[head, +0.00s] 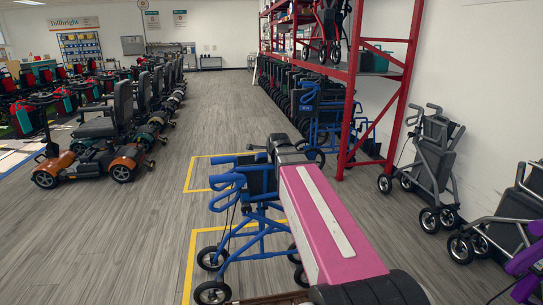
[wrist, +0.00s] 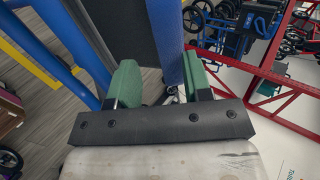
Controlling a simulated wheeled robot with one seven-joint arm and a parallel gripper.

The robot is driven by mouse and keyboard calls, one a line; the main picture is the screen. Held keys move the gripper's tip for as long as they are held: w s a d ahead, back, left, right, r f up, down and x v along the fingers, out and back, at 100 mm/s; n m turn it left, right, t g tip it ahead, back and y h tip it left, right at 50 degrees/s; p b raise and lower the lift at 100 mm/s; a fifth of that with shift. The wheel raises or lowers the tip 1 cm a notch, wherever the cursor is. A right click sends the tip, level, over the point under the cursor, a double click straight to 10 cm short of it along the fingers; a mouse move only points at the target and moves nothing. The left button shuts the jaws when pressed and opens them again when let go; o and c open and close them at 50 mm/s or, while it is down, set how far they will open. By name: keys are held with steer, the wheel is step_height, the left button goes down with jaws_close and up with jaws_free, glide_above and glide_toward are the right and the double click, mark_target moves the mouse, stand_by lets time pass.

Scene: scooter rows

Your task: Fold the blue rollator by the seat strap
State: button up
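The blue rollator (head: 228,183) stands upright and spread open on its wheels at the lower middle of the head view. My pink and white arm covers its right side. In the wrist view, my gripper (wrist: 160,82) has its two green fingers well apart. A thick blue tube of the rollator (wrist: 166,35) runs down between and beyond the fingers, closer to the right one. I cannot tell whether it touches. A dark flat panel (wrist: 115,30) lies left of this tube, with more blue tubes farther left. I cannot make out the seat strap in either view.
Yellow floor lines (head: 190,245) mark a bay around the rollator. A red rack (head: 383,90) with folded blue rollators stands behind to the right. A grey rollator (head: 437,160) stands at the right wall. An orange scooter (head: 88,160) is at left. The aisle between is clear.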

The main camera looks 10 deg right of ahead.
steer(key=shift+w, duration=0.1)
steer(key=v, duration=1.1)
steer(key=shift+f, duration=0.2)
steer(key=s+f+n+g, duration=0.3)
steer(key=s+f+n, duration=0.2)
steer(key=f, duration=0.6)
steer(key=s+f+n+g, duration=0.3)
steer(key=s+f+n, duration=0.2)
steer(key=f, duration=0.5)
steer(key=s+f+n+g, duration=0.4)
steer(key=f+n, duration=0.4)
steer(key=f, duration=0.3)
steer(key=shift+s+f, duration=0.3)
steer(key=shift+s, duration=0.25)
